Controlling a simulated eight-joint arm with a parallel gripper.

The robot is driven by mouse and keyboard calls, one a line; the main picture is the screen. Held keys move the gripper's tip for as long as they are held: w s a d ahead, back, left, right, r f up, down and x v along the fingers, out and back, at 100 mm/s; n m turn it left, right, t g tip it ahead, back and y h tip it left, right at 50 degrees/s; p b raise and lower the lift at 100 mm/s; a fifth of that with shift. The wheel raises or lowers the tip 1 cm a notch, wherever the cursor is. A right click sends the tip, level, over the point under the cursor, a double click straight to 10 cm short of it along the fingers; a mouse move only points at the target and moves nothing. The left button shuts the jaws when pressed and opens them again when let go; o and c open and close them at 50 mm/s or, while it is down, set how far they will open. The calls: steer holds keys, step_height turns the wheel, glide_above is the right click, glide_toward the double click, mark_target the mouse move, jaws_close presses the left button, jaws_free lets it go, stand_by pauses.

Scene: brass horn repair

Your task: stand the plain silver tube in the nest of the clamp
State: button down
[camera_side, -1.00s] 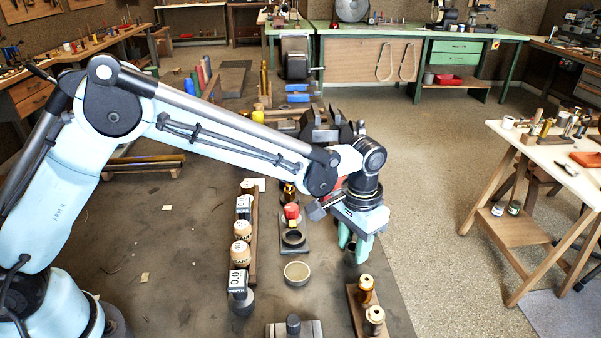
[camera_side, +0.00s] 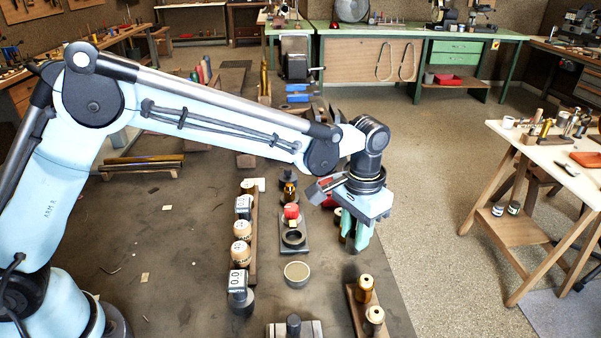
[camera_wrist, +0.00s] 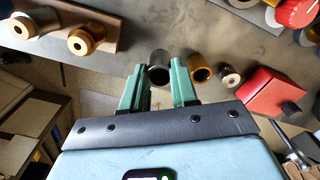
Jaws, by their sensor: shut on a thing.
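My gripper (camera_side: 354,244) points down near the right side of the bench. In the wrist view, my gripper (camera_wrist: 159,84) is shut on a grey, hollow tube (camera_wrist: 159,67), which I take for the plain silver tube. Its dark open end shows between the fingertips. In the side view the fingers mostly hide it. What looks like the clamp, a dark base with a round black nest (camera_side: 293,237) and a red knob (camera_side: 291,211), stands left of my gripper. The red knob (camera_wrist: 297,12) also shows at the wrist view's top right corner. The nest looks empty.
A wooden block (camera_side: 356,312) with two brass-coloured tubes stands in front. A shallow round dish (camera_side: 296,272) lies front left. A row of wooden-topped pieces and gauges (camera_side: 241,230) stands further left. A red box (camera_wrist: 272,97) is close to my gripper.

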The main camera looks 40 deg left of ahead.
steer(key=shift+r, duration=2.2)
steer(key=s+a, duration=0.3)
steer(key=a, duration=0.9)
steer(key=shift+s+r, duration=0.2)
steer(key=shift+s, duration=0.1)
steer(key=shift+f, duration=2.4)
steer(key=shift+f, duration=1.25)
